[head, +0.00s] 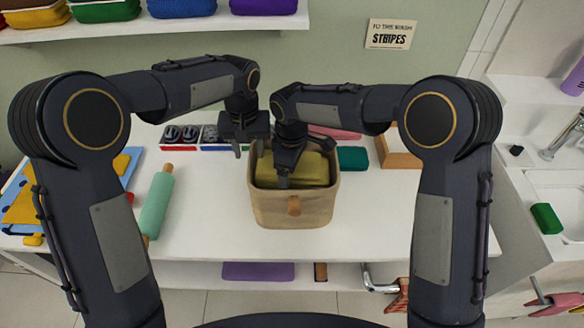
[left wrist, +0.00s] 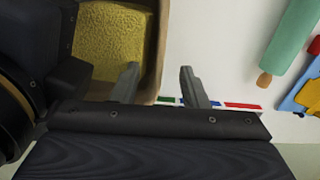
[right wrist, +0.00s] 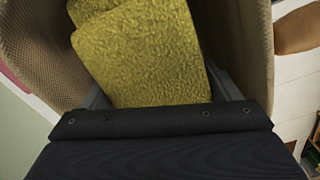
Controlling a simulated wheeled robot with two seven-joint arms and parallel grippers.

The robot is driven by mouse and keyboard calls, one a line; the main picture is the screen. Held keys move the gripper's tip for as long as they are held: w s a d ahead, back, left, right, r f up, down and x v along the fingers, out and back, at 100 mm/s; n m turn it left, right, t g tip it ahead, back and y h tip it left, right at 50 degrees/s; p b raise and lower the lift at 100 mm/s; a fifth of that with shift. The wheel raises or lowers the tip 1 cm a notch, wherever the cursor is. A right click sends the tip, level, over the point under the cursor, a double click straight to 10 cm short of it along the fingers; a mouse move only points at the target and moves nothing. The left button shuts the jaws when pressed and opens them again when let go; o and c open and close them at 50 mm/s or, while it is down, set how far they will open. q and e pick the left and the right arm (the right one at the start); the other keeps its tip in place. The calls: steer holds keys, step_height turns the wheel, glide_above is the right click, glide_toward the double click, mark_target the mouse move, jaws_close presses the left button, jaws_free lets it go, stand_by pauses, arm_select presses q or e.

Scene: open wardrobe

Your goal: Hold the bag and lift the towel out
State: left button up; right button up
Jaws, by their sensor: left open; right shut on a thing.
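The tan fabric bag (head: 295,210) stands upright on the white table, with a brown tab on its front. A folded yellow towel (head: 308,170) lies inside it; it also shows in the left wrist view (left wrist: 112,40) and the right wrist view (right wrist: 145,55). My right gripper (head: 284,180) reaches down into the bag and is shut on the towel; its fingertips are mostly hidden. My left gripper (head: 238,150) is open at the bag's left rim. In the left wrist view its fingers (left wrist: 158,85) stand on either side of the bag's wall, with a gap.
A green rolling pin (head: 157,200) and a blue board with yellow cloth (head: 25,200) lie left of the bag. A teal folded cloth (head: 353,158) and a wooden tray (head: 402,160) are right of it. A sink (head: 560,190) stands at far right. The table front is clear.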

arm_select(q)
steer(key=shift+o, duration=0.4)
steer(key=r+p, duration=0.2)
steer(key=r, duration=0.1)
steer(key=shift+s+d+r, duration=0.1)
steer(key=shift+d+r, duration=0.1)
steer(key=shift+d, duration=0.15)
arm_select(e)
step_height(320, 180, up, 2)
steer(key=shift+a+r, duration=0.1)
steer(key=shift+r, duration=0.15)
arm_select(q)
steer(key=shift+a+r+p, duration=0.15)
steer(key=shift+r+p, duration=0.4)
steer(key=shift+r, duration=0.15)
steer(key=shift+a+r+p, duration=0.1)
steer(key=shift+r+p, duration=0.45)
steer(key=shift+r, duration=0.1)
arm_select(e)
steer(key=shift+r, duration=1.1)
